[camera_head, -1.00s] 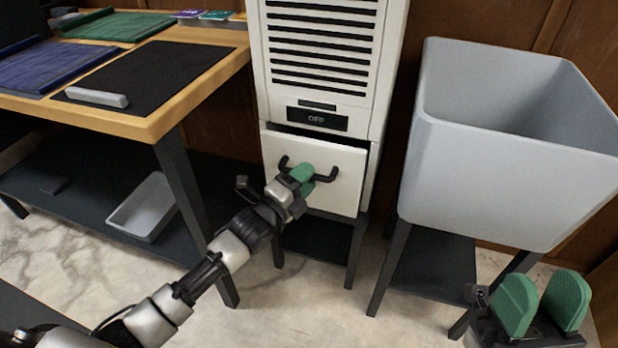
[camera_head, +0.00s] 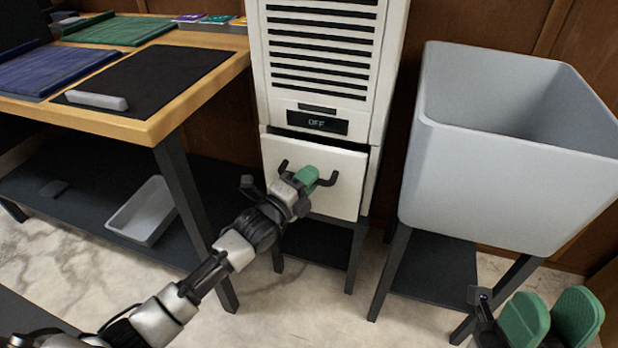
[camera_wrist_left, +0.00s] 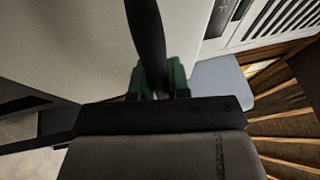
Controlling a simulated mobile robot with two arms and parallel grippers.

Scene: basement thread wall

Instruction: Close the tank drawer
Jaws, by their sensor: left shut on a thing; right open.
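The tank drawer (camera_head: 318,164) is the white front low on the white slatted cabinet (camera_head: 318,62). It stands slightly out, with a dark gap along its top and right side. Its black bar handle (camera_head: 327,181) crosses the front. My left gripper (camera_head: 306,176) has green fingers shut on the handle; in the left wrist view the dark handle (camera_wrist_left: 147,40) runs between the green fingers (camera_wrist_left: 158,78). The drawer's inside is hidden. My right gripper (camera_head: 550,318) is open and empty at the bottom right.
A large grey bin (camera_head: 500,185) on dark legs stands right of the cabinet. A wooden table (camera_head: 150,128) with mats stands to the left, with a grey tray (camera_head: 145,210) on its lower shelf. Marble floor lies in front.

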